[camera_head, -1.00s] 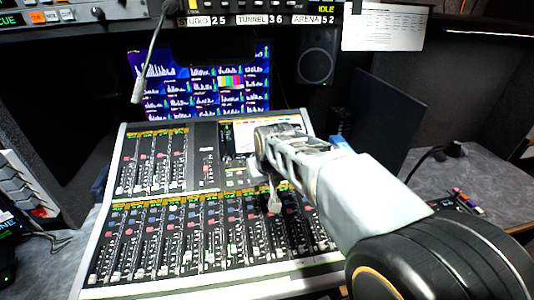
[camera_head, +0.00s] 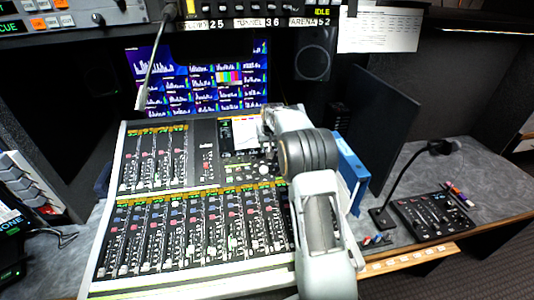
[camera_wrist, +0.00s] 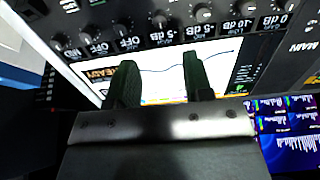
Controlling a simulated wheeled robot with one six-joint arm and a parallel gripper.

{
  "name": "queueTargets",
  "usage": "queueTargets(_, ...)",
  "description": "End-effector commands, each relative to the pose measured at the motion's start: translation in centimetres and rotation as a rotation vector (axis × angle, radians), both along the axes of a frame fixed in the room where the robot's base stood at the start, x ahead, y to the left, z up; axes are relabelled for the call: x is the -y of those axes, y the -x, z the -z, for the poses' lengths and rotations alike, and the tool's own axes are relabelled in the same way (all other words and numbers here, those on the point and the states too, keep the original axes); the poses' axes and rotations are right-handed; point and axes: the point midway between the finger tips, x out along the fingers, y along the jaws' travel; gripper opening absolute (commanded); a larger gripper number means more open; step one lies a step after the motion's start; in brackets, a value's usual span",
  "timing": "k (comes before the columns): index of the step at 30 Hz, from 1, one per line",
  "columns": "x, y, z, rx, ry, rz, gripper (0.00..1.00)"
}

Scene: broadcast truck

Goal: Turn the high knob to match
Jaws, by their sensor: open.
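A row of dark knobs (camera_wrist: 160,20) crosses the top of the wrist view, with readouts including MID, OFF, -5, -10 and 0 dB. Which one is the high knob I cannot tell; its label is too small to read. Below the row is a bright screen (camera_wrist: 165,88) with a curve and the word READY. My gripper (camera_wrist: 158,62) is open, its two dark green fingers apart over the screen and pointing toward the knobs, with nothing between them. In the head view my gripper's end is over the console's upper right, and its fingertips are hidden.
The mixing console (camera_head: 205,190) has many faders. Right of my arm stand a blue binder (camera_head: 350,172), a dark panel (camera_head: 375,125) and a small control box with a gooseneck (camera_head: 430,212). A gooseneck microphone (camera_head: 153,62) hangs over the console's upper left. Monitors (camera_head: 205,85) stand behind.

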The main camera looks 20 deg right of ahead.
Motion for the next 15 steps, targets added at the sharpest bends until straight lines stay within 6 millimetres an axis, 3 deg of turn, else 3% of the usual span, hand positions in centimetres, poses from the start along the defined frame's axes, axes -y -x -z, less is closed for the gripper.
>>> queueTargets(9, 0.4, -2.2, 5.4, -0.003, 0.0, -0.001, 0.46)
queueTargets(15, 0.6, -3.1, 7.5, -0.001, 0.0, -0.001, 0.46)
